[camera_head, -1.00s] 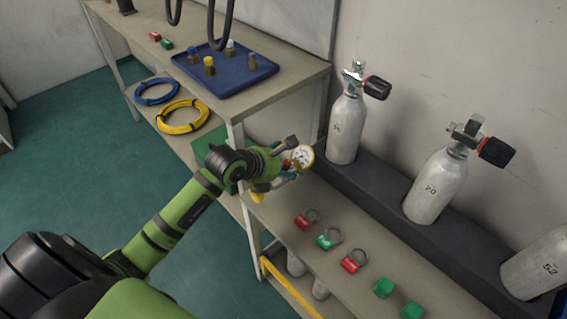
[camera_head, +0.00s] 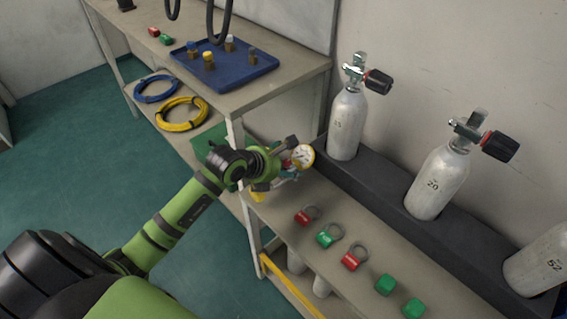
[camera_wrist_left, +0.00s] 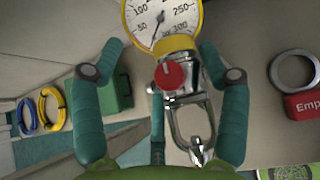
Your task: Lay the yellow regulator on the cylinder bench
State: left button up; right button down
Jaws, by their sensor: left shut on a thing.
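The yellow regulator (camera_head: 303,157) has a yellow-rimmed round gauge. In the left wrist view its gauge (camera_wrist_left: 163,14), red knob (camera_wrist_left: 170,74) and chrome yoke (camera_wrist_left: 188,118) lie between the green fingers. My left gripper (camera_head: 286,164) is shut on the regulator, over the left end of the cylinder bench (camera_head: 330,217). A yellow part (camera_head: 257,195) shows just below the gripper; I cannot tell whether it belongs to the regulator. I cannot tell whether the regulator touches the bench. My right gripper is not in view.
Grey cylinders (camera_head: 436,183) stand in a dark rack (camera_head: 385,192) along the bench's back. Red and green tags (camera_head: 350,262) lie along its front. The taller bench (camera_head: 290,86) with a blue tray (camera_head: 240,83) stands at left; yellow (camera_head: 181,114) and blue hose coils (camera_head: 156,89) lie on its shelf.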

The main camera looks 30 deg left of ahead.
pick_arm(q)
jog(key=shift+r, duration=0.1)
dwell(0.4)
jog(key=shift+f+b, duration=0.45)
jog(key=shift+f, duration=0.2)
dwell(0.4)
dwell(0.4)
jog(key=shift+s+a+f+b, duration=0.15)
jog(key=shift+f+b, duration=0.3)
jog(key=shift+f, duration=0.05)
jog(key=shift+s+a+f, duration=0.1)
jog(key=shift+f, duration=0.1)
